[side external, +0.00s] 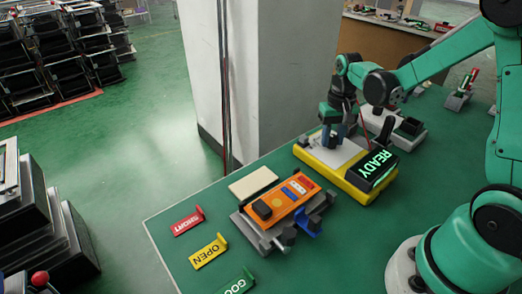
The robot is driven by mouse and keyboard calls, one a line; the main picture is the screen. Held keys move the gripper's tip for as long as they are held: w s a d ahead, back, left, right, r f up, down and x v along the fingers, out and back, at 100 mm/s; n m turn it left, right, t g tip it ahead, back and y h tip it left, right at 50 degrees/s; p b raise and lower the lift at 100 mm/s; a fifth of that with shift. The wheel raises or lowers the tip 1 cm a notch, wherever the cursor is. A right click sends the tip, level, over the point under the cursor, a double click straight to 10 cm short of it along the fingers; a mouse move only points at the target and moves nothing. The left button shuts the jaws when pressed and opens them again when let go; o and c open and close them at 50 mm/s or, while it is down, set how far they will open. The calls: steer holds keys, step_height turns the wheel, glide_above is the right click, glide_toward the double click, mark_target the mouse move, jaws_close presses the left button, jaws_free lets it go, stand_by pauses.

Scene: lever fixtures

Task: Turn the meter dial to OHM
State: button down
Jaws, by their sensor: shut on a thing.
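The yellow meter (350,182) lies near the middle of the green table, with a pale grey face and a dark screen (377,170) that reads READY in green. My gripper (333,139) points down over the far left part of the meter's face. Its blue fingers are shut on what appears to be the meter dial, which the fingers hide. I cannot read the dial's position or any OHM mark from here.
An orange board (285,203) sits in a grey clamp fixture in front of the meter. A cream plate (253,182) lies beside it. Red SHORT (187,222), yellow OPEN (208,251) and green GOOD (236,285) signs line the front left. Grey fixtures (408,130) stand behind the meter.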

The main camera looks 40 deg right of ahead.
mark_target(333, 137)
steer(key=c, duration=0.6)
jaws_free()
steer(key=shift+o, duration=0.2)
steer(key=shift+r, duration=2.8)
